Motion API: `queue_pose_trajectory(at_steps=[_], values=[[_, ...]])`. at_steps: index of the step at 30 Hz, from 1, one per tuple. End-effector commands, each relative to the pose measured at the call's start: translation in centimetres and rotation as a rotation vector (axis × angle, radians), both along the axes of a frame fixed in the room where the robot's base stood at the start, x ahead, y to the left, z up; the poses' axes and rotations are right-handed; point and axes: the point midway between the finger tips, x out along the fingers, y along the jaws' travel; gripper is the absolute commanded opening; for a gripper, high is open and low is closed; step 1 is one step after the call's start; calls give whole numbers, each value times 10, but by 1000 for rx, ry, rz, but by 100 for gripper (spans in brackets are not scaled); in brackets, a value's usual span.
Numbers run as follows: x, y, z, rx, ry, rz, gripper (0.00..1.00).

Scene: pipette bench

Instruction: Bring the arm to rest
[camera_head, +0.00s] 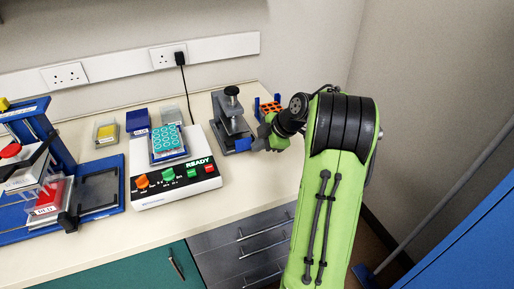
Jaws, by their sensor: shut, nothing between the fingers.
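My green and black arm rises from the bottom right of the head view and bends left over the bench's right end. My gripper (257,145) is at the end of the arm, pointing left. It is shut and holds nothing that I can see. It is close to the right side of the grey press-like device (230,120); whether they touch I cannot tell. The fingers are small and partly dark here.
A white device (150,194) with knobs, a READY label and a teal well plate (167,140) stands mid-bench. An orange-holed rack (270,107) is behind my gripper. A blue-framed station (102,211) is at left. Bare worktop (235,205) lies in front.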

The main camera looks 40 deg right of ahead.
Motion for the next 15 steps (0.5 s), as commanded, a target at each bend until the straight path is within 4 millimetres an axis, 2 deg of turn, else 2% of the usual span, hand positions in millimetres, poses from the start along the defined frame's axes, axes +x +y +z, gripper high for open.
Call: queue_pose_trajectory(at_steps=[1, 9, 15], values=[[-5, -3, 9, -1, 0, -3, 0], [-33, -15, 48, -1, 0, -5, 0], [-39, -16, 55, 0, 2, 0, 0]])
